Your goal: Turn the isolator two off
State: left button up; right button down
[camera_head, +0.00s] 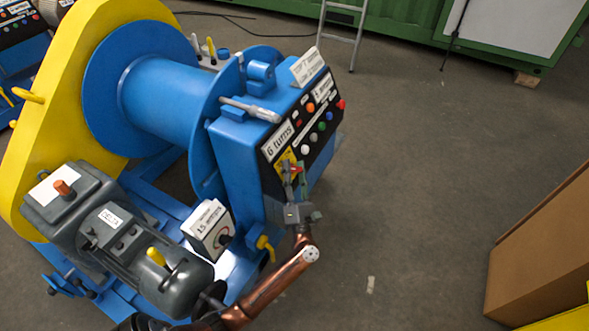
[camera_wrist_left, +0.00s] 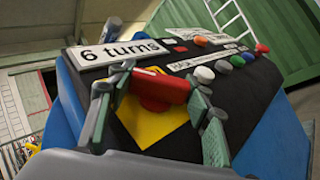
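A red switch handle (camera_wrist_left: 160,90) sits on a yellow plate (camera_wrist_left: 150,122) on the black sloping panel, below the "6 turns" label (camera_wrist_left: 120,52). In the head view the plate is mostly hidden behind my left gripper (camera_head: 293,172). In the left wrist view the left gripper (camera_wrist_left: 163,96) has its fingers spread, one at each end of the red handle. I cannot tell whether the pads touch it. No label reading isolator two is legible. My right gripper is not in view.
Several coloured buttons (camera_head: 314,139) and labels are beside the handle on the panel. A blue winch drum (camera_head: 165,95), yellow chain guard (camera_head: 40,110) and grey motor (camera_head: 135,245) stand left. A cardboard box (camera_head: 545,250) is at right. The floor between is clear.

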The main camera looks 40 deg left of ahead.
pick_arm(q)
jog(key=o, duration=0.5)
jog(key=shift+c, duration=0.2)
jog(key=v, duration=1.2)
jog(key=shift+w+f, duration=0.1)
